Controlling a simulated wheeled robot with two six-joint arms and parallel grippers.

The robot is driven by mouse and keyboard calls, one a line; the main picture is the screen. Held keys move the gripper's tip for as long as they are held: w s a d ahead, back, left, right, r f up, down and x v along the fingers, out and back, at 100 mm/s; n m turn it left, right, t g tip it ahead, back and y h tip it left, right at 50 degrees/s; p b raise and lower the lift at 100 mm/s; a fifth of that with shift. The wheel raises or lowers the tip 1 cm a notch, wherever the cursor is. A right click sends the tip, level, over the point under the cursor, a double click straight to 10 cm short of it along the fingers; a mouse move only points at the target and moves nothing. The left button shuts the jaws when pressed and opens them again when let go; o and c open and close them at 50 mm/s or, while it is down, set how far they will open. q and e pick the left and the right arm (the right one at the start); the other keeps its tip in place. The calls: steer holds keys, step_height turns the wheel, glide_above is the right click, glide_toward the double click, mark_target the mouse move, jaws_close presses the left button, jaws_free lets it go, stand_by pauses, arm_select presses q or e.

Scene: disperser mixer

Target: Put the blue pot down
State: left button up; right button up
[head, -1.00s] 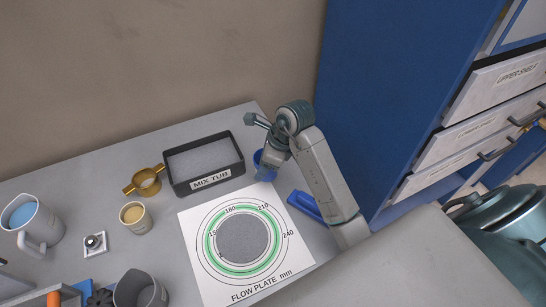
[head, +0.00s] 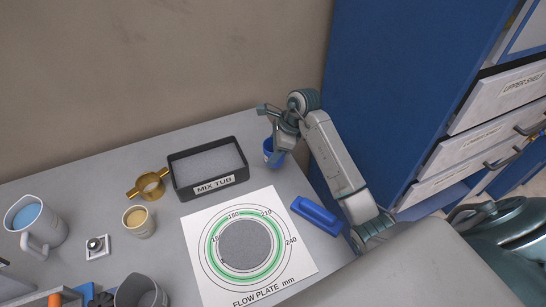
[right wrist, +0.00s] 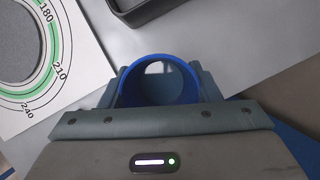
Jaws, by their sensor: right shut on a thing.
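The blue pot (head: 268,148) is at the back right of the table, to the right of the mix tub, mostly hidden behind my gripper in the head view. My right gripper (head: 277,153) is shut on it. In the right wrist view, the blue pot (right wrist: 158,82) shows its round open rim between the two fingers of my right gripper (right wrist: 160,88), and its inside looks empty. I cannot tell whether its base touches the table. My left gripper is not in view.
The black mix tub (head: 173,180) stands left of the pot. The flow plate sheet (head: 299,268) with a grey disc lies in front. A blue bar-shaped object (head: 315,216) lies right of the sheet. A brass ring (head: 149,186) and cups are at left. A blue cabinet (head: 400,100) stands at right.

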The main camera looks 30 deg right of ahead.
steer(key=shift+w+d+f, duration=0.15)
steer(key=shift+w+d, duration=0.3)
steer(key=shift+w, duration=0.1)
steer(key=shift+f+b, duration=0.75)
steer(key=shift+f, duration=0.95)
steer(key=shift+f, duration=0.1)
steer(key=o, duration=0.7)
steer(key=shift+s, duration=0.1)
steer(key=o, duration=0.5)
steer(key=shift+c, duration=0.2)
